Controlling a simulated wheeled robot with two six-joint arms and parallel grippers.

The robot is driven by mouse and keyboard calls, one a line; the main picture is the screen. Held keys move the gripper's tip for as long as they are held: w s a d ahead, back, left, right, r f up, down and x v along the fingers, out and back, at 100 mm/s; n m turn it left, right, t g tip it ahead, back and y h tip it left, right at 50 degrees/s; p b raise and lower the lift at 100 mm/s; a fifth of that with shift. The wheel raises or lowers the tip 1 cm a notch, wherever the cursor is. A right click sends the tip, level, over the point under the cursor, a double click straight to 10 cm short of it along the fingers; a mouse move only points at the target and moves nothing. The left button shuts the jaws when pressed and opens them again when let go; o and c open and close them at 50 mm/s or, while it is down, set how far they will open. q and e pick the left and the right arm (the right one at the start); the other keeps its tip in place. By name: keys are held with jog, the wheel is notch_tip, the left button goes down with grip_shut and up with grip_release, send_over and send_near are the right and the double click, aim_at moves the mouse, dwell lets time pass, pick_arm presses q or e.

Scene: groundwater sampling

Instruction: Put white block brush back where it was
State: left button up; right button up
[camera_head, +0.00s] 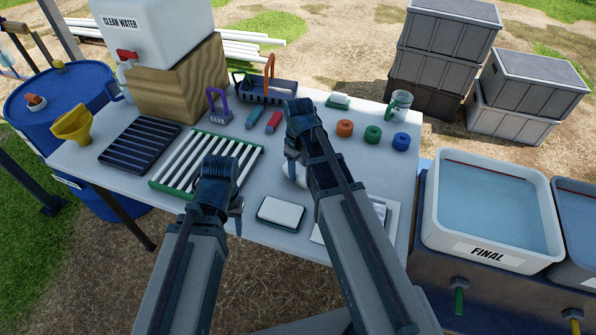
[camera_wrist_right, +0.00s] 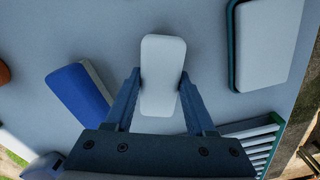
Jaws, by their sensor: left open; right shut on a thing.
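The white block brush (camera_wrist_right: 163,75) is between the fingers of my right gripper (camera_wrist_right: 160,88), which is shut on it. In the head view the white block (camera_head: 296,176) shows only in part beside my right gripper (camera_head: 294,158), low over the table; whether it touches the table I cannot tell. My left gripper (camera_head: 226,205) is open and empty at the table's front edge, in front of the green-edged rack. A dark shallow tray with a white pad (camera_head: 281,212) lies to the right of my left gripper. A blue block with a pale side (camera_wrist_right: 78,92) lies beside the held block.
A green-edged slatted rack (camera_head: 205,160) and a dark rack (camera_head: 140,145) lie left. A dark caddy (camera_head: 267,91) stands behind. Orange (camera_head: 344,128), green (camera_head: 373,134) and blue (camera_head: 401,141) rings sit right. A FINAL water basin (camera_head: 480,256) stands off the table's right side.

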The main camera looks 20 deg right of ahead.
aim_at(299, 169)
jog(key=shift+f, duration=0.1)
jog(key=o, duration=1.3)
notch_tip(299, 169, up, 12)
jog(key=p, duration=1.2)
jog(key=s+a+m, duration=0.1)
jog(key=s+a, duration=0.2)
jog(key=s, duration=0.1)
jog(key=s+a+m, duration=0.1)
jog(key=s+a, duration=0.3)
jog(key=s, duration=0.1)
jog(key=s+a+m+h, duration=0.1)
jog(key=s+a, duration=0.2)
jog(key=s, duration=0.2)
jog(key=shift+s+a+r, duration=0.15)
jog(key=shift+a+r, duration=0.05)
jog(key=shift+a, duration=0.05)
